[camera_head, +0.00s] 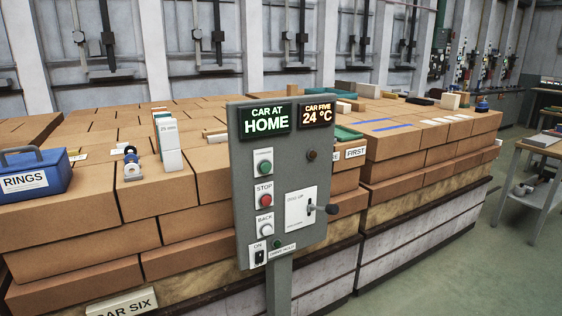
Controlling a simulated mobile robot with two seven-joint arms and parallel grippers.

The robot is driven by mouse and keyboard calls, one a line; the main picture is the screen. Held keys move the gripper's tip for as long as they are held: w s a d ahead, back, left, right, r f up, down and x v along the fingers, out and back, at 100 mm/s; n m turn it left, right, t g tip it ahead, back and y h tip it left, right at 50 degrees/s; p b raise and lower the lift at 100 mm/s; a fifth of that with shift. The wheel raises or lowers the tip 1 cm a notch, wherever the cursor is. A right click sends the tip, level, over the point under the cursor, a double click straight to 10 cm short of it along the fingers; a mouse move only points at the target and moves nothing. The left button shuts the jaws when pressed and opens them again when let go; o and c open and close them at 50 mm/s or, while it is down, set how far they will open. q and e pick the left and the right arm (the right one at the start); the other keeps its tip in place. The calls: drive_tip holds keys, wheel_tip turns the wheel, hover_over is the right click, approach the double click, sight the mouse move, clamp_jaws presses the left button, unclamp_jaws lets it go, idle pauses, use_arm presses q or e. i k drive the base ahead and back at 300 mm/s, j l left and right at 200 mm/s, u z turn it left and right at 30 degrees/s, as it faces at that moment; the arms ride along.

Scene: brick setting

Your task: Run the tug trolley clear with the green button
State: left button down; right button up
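A grey control panel (243,180) stands on a post in the middle of the head view. Its green button (264,162) sits at the upper left, above a red button (265,200) marked STOP and a button (265,224) marked BACK. A green-lettered display (266,121) reads CAR AT HOME. A second display (317,114) reads CAR FIVE 24 °C. A lever (325,208) on a white plate sticks out to the right. A switch (259,257) marked ON is at the lower left. Neither gripper is in view. I cannot pick out the tug trolley.
Brick-coloured blocks (90,225) are stacked on low cars behind the panel, one labelled CAR SIX (122,304). A blue box (33,182) marked RINGS sits on the left stack. A grey bench (545,146) stands at right. Green floor (450,270) is clear at lower right.

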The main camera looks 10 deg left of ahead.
sight(265, 167)
drive_tip(key=i+l, duration=0.35)
drive_tip(key=i+l+u, duration=0.1)
drive_tip(key=i+l, duration=0.25)
drive_tip(key=i+l+u, duration=0.1)
drive_tip(key=i+l, duration=0.2)
drive_tip(key=l, duration=0.25)
